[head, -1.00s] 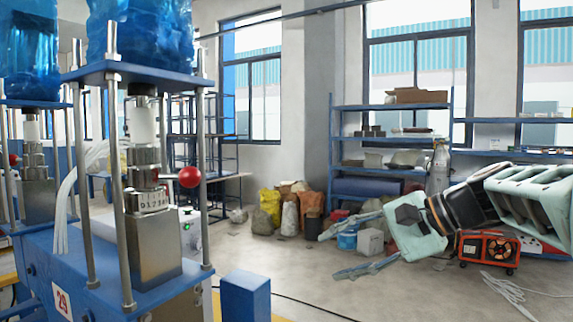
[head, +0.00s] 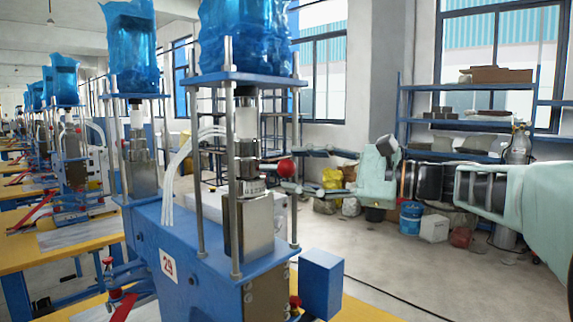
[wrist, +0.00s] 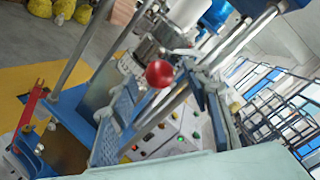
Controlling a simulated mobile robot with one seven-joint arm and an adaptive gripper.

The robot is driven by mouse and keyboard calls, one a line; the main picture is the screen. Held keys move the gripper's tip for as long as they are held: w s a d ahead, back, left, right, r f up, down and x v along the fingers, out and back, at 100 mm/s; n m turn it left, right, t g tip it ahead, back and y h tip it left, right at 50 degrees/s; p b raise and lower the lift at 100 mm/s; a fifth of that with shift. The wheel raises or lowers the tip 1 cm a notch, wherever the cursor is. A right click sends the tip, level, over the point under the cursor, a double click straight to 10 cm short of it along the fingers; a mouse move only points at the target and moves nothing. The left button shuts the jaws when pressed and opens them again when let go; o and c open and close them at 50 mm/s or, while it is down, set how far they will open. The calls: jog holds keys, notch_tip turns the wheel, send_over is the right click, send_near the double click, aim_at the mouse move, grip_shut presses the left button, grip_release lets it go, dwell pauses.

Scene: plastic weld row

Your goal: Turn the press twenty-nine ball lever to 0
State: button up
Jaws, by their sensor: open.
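The press numbered 29 (head: 190,245) stands at the middle left in the head view. Its ball lever ends in a red ball (head: 285,169), on the right side of the column below a collar marked with digits (head: 252,187). The digits are too small to read surely. My gripper (head: 296,169) is open and reaches in from the right, its fingers above and below the ball's level. In the wrist view the red ball (wrist: 159,74) shows between the two spread fingers (wrist: 166,100). I see no clear contact with the ball.
Upright steel rods (head: 295,170) of the press stand close to the ball and fingers. A blue block (head: 321,284) sits lower right of the press. More presses line the left. Shelves (head: 470,125) stand behind; the floor between is mostly open.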

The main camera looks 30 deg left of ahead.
aim_at(262, 167)
jog(key=shift+a, duration=1.6)
jog(key=shift+c, duration=0.2)
grip_shut()
